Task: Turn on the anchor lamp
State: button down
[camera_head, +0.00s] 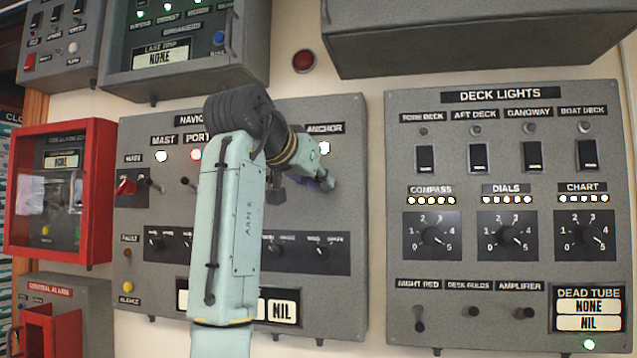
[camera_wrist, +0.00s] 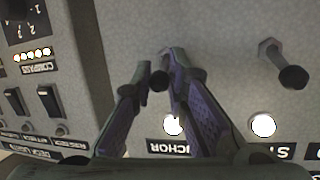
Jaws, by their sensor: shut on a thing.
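The anchor lamp (camera_head: 324,147) on the navigation lights panel glows white under its ANCHOR label (camera_head: 324,128). The wrist view, which is upside down, shows the same lit lamp (camera_wrist: 172,125), partly behind a finger. My gripper (camera_head: 325,181) is at the panel just below this lamp in the head view. In the wrist view my gripper (camera_wrist: 160,68) has its two purple fingers on either side of the dark-knobbed anchor toggle (camera_wrist: 159,81), shut on it. In the head view my gripper hides this toggle.
A neighbouring toggle (camera_wrist: 293,77) stands free beside my fingers, with its own lit lamp (camera_wrist: 263,125). The deck lights panel (camera_head: 502,160) is to the right. A grey box (camera_head: 470,40) juts out above. My arm hides the panel's middle.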

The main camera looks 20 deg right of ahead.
jog(key=shift+r+g, duration=0.15)
jog(key=shift+g, duration=0.15)
dwell(0.4)
jog(key=c, duration=1.6)
grip_release()
jog(key=shift+d, duration=0.1)
jog(key=v, duration=1.2)
jog(key=shift+d+r, duration=0.1)
